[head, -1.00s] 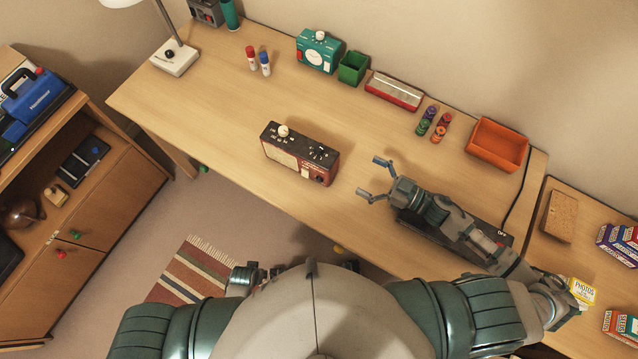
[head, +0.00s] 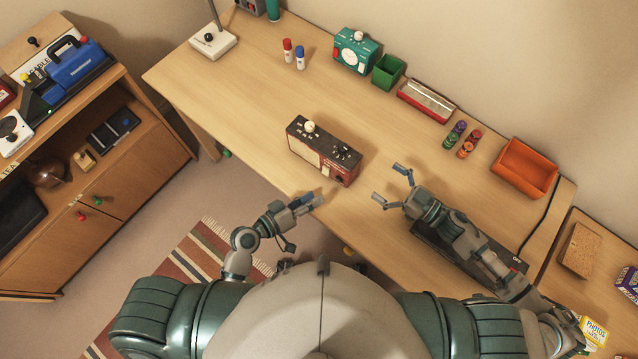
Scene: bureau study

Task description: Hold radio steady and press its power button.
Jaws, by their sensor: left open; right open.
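The radio (head: 324,152) is a dark red and black box with a cream front panel, standing near the front edge of the desk. A cream knob and small controls sit on its top; I cannot tell which is the power button. My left gripper (head: 316,200) is open and empty, at the desk's front edge just below the radio in the picture. My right gripper (head: 390,184) is open and empty over the desk, to the right of the radio, its fingers pointing toward it. Neither gripper touches the radio.
The desk (head: 240,95) is clear around the radio. Along the back stand a teal clock-like box (head: 356,52), a green bin (head: 388,72), a red tray (head: 426,101), several small spools (head: 455,134) and an orange tray (head: 524,168).

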